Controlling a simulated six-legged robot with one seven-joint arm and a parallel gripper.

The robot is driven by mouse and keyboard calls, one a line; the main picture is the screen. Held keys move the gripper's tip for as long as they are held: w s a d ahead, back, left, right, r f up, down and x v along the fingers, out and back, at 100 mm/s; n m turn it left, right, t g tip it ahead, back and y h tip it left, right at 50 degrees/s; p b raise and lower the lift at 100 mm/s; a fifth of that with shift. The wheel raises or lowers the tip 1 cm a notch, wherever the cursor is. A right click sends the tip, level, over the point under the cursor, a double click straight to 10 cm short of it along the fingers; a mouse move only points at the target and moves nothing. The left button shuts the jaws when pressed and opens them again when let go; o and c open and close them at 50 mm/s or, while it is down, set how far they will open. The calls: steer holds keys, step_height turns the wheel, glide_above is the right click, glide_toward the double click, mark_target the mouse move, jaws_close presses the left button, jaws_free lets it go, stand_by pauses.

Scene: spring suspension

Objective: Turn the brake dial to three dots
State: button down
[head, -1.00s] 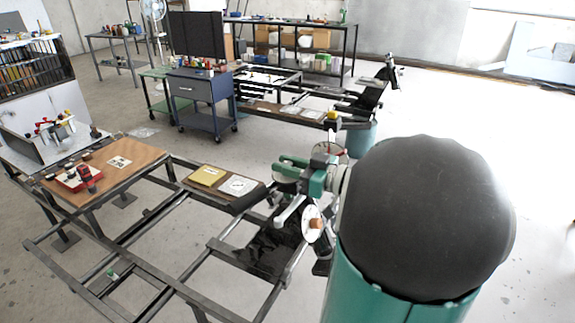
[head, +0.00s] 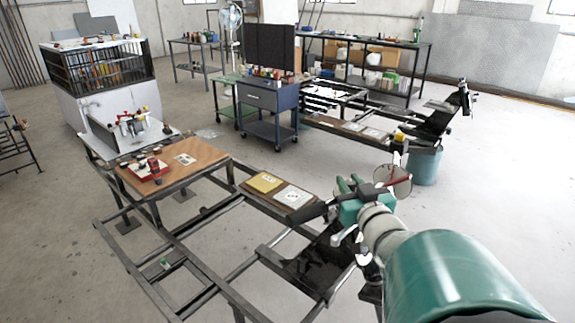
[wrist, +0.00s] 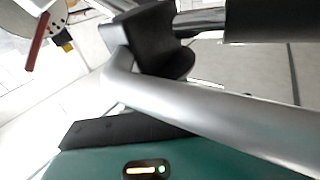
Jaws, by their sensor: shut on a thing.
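A round pale disc (head: 393,180) with a red pointer stands just right of my gripper (head: 352,203) in the head view. A perforated pale disc (wrist: 30,14) with a red bar also shows at the top left of the wrist view, apart from my gripper. My gripper is shut at the near frame's right end, beside a silver lever (wrist: 215,115). A black fitting (wrist: 150,40) lies across the wrist view; the exact grip is hidden.
A metal frame (head: 190,300) runs along the front, with a brown board (head: 205,170) and a yellow plate (head: 264,182) on it. A blue cart (head: 269,99) and a second frame (head: 340,123) stand behind. Open floor lies at the right.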

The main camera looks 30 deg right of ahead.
steer(key=shift+r+m+g+h, duration=0.1)
steer(key=shift+m+g+h, duration=0.5)
steer(key=shift+h, duration=0.4)
steer(key=c, duration=1.3)
jaws_free()
steer(key=shift+w+d, duration=0.1)
steer(key=shift+o, duration=0.2)
